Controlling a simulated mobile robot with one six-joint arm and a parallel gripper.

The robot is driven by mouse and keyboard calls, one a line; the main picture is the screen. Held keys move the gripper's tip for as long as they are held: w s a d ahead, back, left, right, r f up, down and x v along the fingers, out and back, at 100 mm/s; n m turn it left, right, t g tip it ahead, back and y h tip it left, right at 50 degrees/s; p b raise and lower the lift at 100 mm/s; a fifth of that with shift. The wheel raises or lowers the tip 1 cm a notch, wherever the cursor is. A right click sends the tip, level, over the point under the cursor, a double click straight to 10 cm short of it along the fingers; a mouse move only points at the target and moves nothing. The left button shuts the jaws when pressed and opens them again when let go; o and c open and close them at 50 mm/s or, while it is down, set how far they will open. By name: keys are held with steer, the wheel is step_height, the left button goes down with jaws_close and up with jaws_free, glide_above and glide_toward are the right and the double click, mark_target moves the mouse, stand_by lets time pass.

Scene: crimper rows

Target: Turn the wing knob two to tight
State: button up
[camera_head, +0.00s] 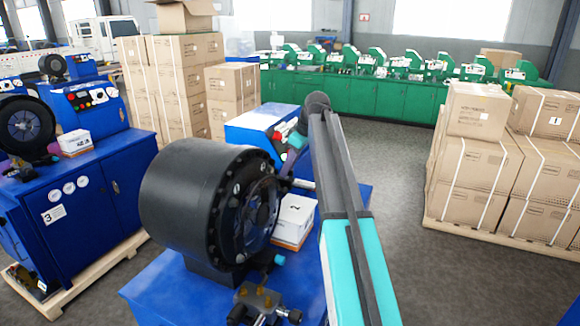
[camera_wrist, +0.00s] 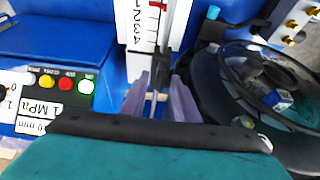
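My gripper (camera_wrist: 160,95) shows in the wrist view as two purple fingers, low in the middle. Between them runs a thin grey upright part (camera_wrist: 158,85), in front of a white scale plate (camera_wrist: 143,25) with red marks and the figures 2, 3 and 4. I cannot tell whether the fingers touch this part, or whether it is the wing knob.
The black crimper ring (camera_wrist: 215,90) is close on the right in the wrist view; indicator lights (camera_wrist: 67,84) are on the left. A white carton (camera_head: 293,218) stands beside the crimper head. Brass fittings (camera_head: 262,300) are in front. Brown cartons (camera_head: 482,165) stand right; grey floor lies between.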

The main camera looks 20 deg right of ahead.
jaws_close()
steer(key=shift+d, duration=0.15)
steer(key=shift+m, duration=0.6)
steer(key=m, duration=0.1)
steer(key=m+h+b, duration=0.1)
steer(key=m+t, duration=0.1)
steer(key=m, duration=0.1)
steer(key=shift+s+a+h, duration=0.15)
steer(key=shift+a+h, duration=0.15)
steer(key=shift+h, duration=0.1)
steer(key=m+h, duration=0.1)
steer(key=m, duration=0.2)
steer(key=m+h+b, duration=0.1)
steer(key=m, duration=0.2)
steer(key=shift+a+m+h, duration=0.15)
steer(key=shift+m+h, duration=0.15)
steer(key=shift+m, duration=0.1)
